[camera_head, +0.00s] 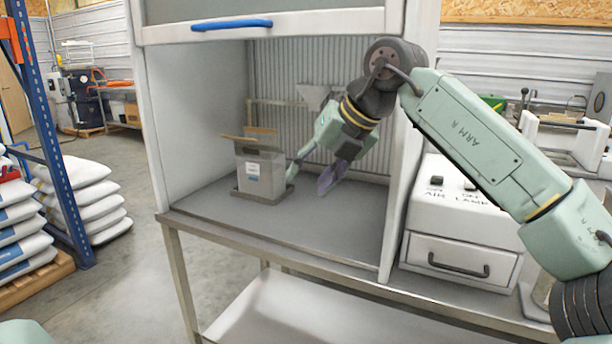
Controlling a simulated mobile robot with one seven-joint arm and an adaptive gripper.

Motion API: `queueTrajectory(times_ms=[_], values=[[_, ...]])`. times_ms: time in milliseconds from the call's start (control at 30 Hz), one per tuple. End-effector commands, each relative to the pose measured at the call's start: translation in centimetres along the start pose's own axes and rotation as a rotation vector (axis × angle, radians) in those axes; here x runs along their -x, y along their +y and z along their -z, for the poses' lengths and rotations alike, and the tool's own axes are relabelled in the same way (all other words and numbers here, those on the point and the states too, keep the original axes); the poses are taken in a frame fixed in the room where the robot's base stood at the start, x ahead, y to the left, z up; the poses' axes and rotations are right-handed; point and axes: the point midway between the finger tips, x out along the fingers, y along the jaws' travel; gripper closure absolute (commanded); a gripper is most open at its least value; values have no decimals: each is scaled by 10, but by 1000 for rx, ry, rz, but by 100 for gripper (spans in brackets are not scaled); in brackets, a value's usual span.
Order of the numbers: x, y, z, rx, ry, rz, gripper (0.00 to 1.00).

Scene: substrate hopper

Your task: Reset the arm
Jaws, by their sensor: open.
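My arm (490,150), pale green and marked "ARM R", reaches from the right edge to the front of a white cabinet and bends down into its open bay. My gripper (312,174) is inside the bay, pointing down and to the left, with its fingers apart. One finger is close to the right side of a grey box (262,178) with open flaps. I cannot tell if it touches the box. The other, purplish finger is further right, above the bay floor. Nothing shows between the fingers.
The cabinet's raised front has a blue handle (231,24). Its right side wall (398,190) stands close to my arm. A white unit with a drawer (460,262) stands right of it. The bay floor (310,232) is clear in front. Stacked sacks (85,195) are at the left.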

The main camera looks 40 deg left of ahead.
Motion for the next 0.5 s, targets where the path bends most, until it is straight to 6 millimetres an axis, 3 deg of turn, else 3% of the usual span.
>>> queueTrajectory(times_ms=[500], values=[[-4,10,2,16,2,-34,55]])
